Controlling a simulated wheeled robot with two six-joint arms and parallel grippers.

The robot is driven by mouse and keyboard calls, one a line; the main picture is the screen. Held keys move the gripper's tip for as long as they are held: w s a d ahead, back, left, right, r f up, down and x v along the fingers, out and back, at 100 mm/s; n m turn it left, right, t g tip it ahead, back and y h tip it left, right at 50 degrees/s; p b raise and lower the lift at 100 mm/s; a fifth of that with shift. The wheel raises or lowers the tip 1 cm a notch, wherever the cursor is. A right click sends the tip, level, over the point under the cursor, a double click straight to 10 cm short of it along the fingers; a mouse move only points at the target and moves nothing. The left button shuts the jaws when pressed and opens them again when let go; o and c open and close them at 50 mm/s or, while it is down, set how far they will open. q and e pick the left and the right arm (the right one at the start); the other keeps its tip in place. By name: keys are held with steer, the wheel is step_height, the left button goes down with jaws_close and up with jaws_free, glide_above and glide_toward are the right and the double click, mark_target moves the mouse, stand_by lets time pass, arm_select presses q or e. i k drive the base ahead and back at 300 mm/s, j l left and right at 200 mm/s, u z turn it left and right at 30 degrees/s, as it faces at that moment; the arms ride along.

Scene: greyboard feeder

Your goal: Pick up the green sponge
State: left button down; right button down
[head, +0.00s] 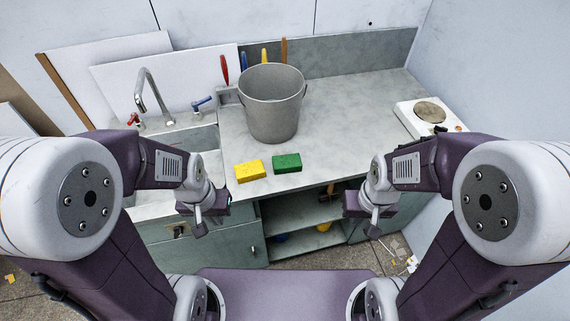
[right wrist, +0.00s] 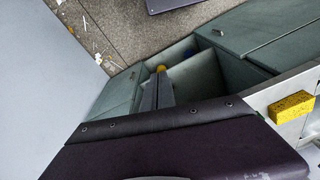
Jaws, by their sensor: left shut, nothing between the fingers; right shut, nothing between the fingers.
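The green sponge (head: 287,162) lies flat on the grey counter (head: 345,130), near its front edge and just right of the yellow sponge (head: 250,171). My left gripper (head: 200,230) is shut and empty, in front of the counter's edge, to the left of and nearer than both sponges. My right gripper (head: 374,232) is shut and empty, in front of the counter, to the right of the green sponge. Neither touches a sponge. The right wrist view shows the yellow sponge (right wrist: 292,107) at its right edge; the green sponge does not show there.
A grey metal bucket (head: 272,110) stands behind the sponges. Open shelves (head: 300,212) are below the counter. The counter right of the green sponge is clear.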

mark_target(290, 163)
steer(key=k+j+z, duration=0.1)
steer(key=j+z, duration=0.15)
steer(key=k+j+z, duration=0.2)
steer(key=j, duration=0.25)
steer(key=k+j+z, duration=0.25)
steer(key=i+j, duration=0.05)
steer(key=i, duration=0.05)
